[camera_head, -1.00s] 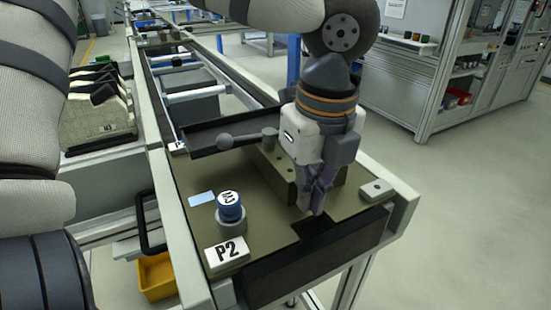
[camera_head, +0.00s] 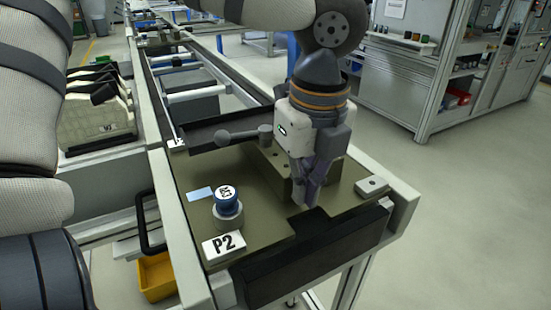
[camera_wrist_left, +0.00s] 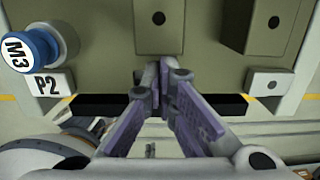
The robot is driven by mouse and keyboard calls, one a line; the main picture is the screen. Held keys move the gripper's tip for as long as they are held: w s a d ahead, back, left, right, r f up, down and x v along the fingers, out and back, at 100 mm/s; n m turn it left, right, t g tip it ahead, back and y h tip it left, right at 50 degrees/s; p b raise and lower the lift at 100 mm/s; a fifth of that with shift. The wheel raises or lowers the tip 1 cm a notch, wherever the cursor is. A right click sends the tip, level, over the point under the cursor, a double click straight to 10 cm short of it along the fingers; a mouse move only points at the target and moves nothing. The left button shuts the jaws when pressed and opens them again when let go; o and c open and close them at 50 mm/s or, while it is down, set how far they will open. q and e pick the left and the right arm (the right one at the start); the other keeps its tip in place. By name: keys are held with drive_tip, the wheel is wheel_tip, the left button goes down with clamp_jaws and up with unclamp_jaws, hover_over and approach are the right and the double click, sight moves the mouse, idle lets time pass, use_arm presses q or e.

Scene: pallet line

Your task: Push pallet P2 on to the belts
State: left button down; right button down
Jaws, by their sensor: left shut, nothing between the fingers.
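Pallet P2 (camera_head: 268,218) is a flat olive plate with a white P2 label (camera_head: 224,244) at its near left corner. It lies on the near end of the line frame. A blue-capped M3 piece (camera_head: 226,203) stands on it in a grey ring. The belts (camera_head: 200,80) run away beyond the pallet. My left gripper (camera_head: 307,200) points down at the pallet's near edge, by the dark notch, with its fingers shut and empty.
A dark strip with a grey lever (camera_head: 245,135) lies across the pallet's far side. A dark bar (camera_head: 315,255) crosses the frame's near end. A yellow bin (camera_head: 156,277) sits below left. Open floor lies to the right.

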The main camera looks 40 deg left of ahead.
sight(267, 128)
use_arm(q)
drive_tip(key=shift+w+a, duration=0.95)
drive_tip(key=shift+a, duration=1.35)
drive_tip(key=shift+w+a, duration=0.95)
drive_tip(key=shift+a, duration=1.4)
drive_tip(key=shift+w+a, duration=0.95)
drive_tip(key=shift+a, duration=1.35)
drive_tip(key=shift+s+d+r, duration=0.3)
drive_tip(key=shift+d+r, duration=0.25)
drive_tip(key=shift+d, duration=0.2)
drive_tip(key=shift+s+d+r, duration=0.3)
drive_tip(key=shift+d+r, duration=0.25)
drive_tip(key=shift+d, duration=0.15)
wheel_tip(267, 128, up, 8)
drive_tip(key=shift+f, duration=0.1)
